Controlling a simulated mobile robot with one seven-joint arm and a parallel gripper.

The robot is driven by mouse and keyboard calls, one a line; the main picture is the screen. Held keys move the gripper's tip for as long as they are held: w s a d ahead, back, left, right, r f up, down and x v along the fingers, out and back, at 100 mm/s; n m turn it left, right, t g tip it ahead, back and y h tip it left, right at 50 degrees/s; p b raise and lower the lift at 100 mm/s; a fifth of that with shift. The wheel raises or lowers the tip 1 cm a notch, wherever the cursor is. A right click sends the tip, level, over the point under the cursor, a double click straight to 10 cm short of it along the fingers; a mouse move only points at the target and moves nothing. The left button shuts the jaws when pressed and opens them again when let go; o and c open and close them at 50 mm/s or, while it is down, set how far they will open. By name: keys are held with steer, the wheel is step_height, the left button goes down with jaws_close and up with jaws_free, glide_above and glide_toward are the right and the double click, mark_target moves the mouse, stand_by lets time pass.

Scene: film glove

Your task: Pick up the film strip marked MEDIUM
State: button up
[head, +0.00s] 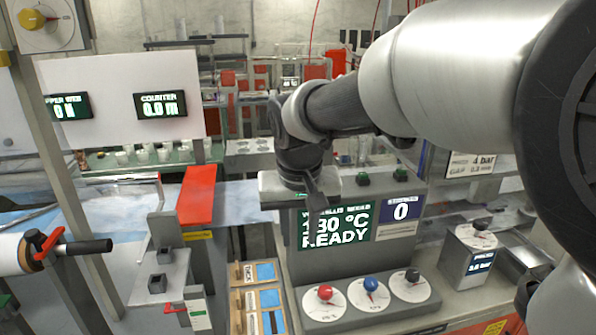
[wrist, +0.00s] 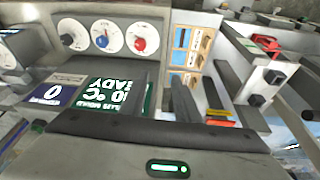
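A wooden-coloured rack of film strips (head: 256,298) stands low, left of the red, blue and black knobs in the head view. Several strips with blue film ends and pale label ends lie in its rows. The labels are too small to read surely, so I cannot tell which strip is MEDIUM. The rack also shows upside down at the top middle of the wrist view (wrist: 187,48). My gripper (head: 316,212) hangs above and right of the rack, in front of the READY display, apart from the strips. Its finger opening is not clear, and I see nothing held.
The knob panel (head: 368,300) and green READY display (head: 345,226) are right of the rack. A red bar (head: 197,195) and grey blocks (head: 158,283) stand to its left. A pressure box (head: 476,250) is at the right. Open space shows above the rack.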

steer(key=w+a+f+g+p, duration=0.1)
steer(key=w+a+f, duration=0.1)
steer(key=a, duration=0.3)
steer(key=w+a+f, duration=0.2)
steer(key=a+f, duration=0.1)
steer(key=a, duration=0.1)
glide_toward(238, 293)
steer(key=shift+n+g, duration=0.4)
steer(key=shift+n, duration=0.1)
steer(key=f, duration=0.2)
steer(key=f+p, duration=0.1)
steer(key=f, duration=0.1)
steer(key=shift+w+a+f, duration=0.1)
steer(key=shift+w+a, duration=0.25)
steer(key=shift+a, duration=0.05)
steer(key=shift+w+d+f+p, duration=0.1)
steer(key=shift+w+f, duration=0.1)
steer(key=shift+f, duration=0.85)
steer(key=shift+w+d+f+p, duration=0.1)
steer(key=shift+w+f, duration=0.05)
steer(key=shift+f, duration=0.85)
steer(key=shift+w+f+p, duration=0.1)
steer(key=shift+w+f, duration=0.1)
steer(key=shift+f, duration=0.85)
jaws_close()
